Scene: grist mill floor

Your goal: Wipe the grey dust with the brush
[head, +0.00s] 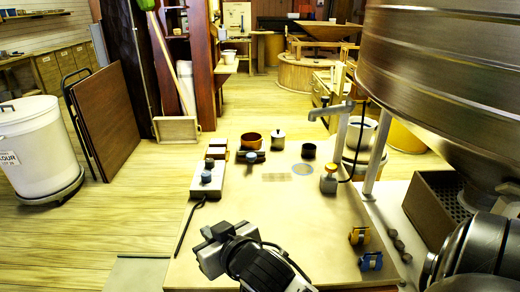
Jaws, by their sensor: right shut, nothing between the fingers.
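A faint grey patch (278,178), possibly the dust, lies on the pale tabletop (300,220) left of a pale bluish ring (302,169). My right gripper (211,244) is shut and empty over the table's near left part, well in front of the patch and apart from these items. My left gripper is not in view.
A pale block with a blue-grey knob (206,180) and a dark hooked rod (188,226) line the left edge. A dark cup (309,150) and grey stand (329,182) are behind. A large drum (440,70) overhangs the right. The table's middle is clear.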

